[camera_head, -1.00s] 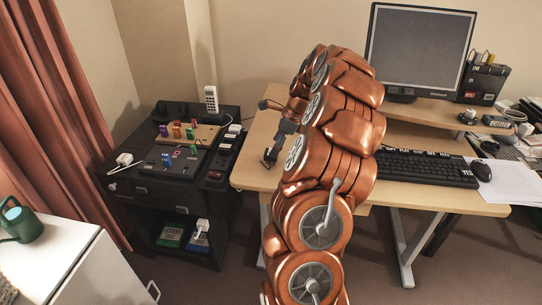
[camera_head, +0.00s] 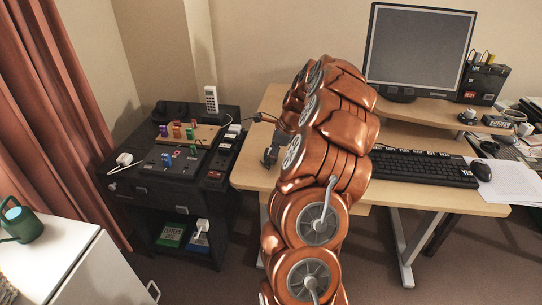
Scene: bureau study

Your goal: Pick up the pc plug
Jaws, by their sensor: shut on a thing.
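My gripper (camera_head: 264,138) is at the left end of the desk, beside the black cabinet. Its dark fingers show left of my copper arm, one above the other, and the arm hides the rest of it. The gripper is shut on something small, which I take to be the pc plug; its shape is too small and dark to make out. A white plug-like piece (camera_head: 235,129) lies on the cabinet's right edge, left of the gripper. Another white plug (camera_head: 124,159) with a cable sits at the cabinet's left front.
The black cabinet (camera_head: 150,189) carries a wooden board with coloured pieces (camera_head: 190,133), a telephone and a dark socket strip (camera_head: 222,160). A white cabinet with a green watering can (camera_head: 22,222) stands at lower left.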

